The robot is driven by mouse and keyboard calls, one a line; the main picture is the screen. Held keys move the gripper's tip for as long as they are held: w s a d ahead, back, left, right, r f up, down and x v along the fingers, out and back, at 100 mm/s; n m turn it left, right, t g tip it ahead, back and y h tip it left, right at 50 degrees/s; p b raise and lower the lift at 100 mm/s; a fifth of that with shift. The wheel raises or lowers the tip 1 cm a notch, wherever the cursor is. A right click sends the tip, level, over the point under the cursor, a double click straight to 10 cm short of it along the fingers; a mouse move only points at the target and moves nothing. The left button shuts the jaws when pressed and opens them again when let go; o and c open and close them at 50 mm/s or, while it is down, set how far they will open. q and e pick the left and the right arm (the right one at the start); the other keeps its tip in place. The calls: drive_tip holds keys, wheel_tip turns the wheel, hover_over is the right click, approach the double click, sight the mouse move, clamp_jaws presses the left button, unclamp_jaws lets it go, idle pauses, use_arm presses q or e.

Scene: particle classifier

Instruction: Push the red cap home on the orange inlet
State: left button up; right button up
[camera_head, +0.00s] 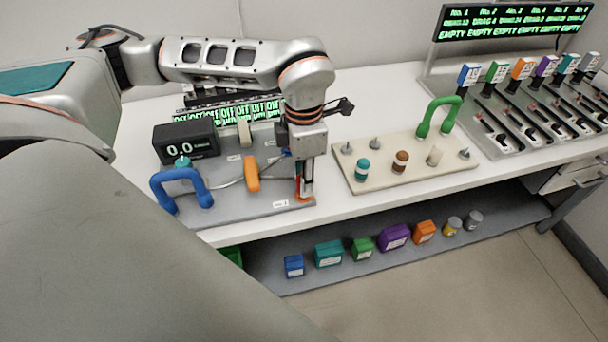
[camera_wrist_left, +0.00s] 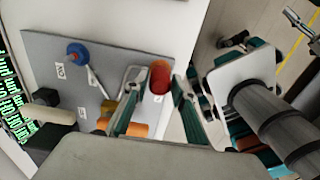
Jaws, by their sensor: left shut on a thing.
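My left gripper (camera_head: 304,192) points down at the right front part of the grey panel (camera_head: 240,207). It is shut on the red cap (camera_head: 298,184), which is mostly hidden behind the fingers in the head view. In the left wrist view the red cap (camera_wrist_left: 161,72) shows between the two fingertips (camera_wrist_left: 155,88). The orange inlet (camera_head: 303,198) shows as a low orange edge directly below the cap. I cannot tell whether a gap is left between cap and inlet. My right gripper is not seen.
The panel also carries a blue arched handle (camera_head: 182,188), an orange handle (camera_head: 252,174) and a black display reading 0.0 (camera_head: 187,141). A beige board (camera_head: 400,176) with pegs, caps and a green handle stands to the right. Several coloured boxes lie on the shelf below.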

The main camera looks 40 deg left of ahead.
use_arm(q)
drive_tip(key=shift+f, duration=0.4)
drive_tip(key=o, duration=1.1)
drive_tip(key=shift+c, duration=0.2)
wheel_tip(320, 180, up, 12)
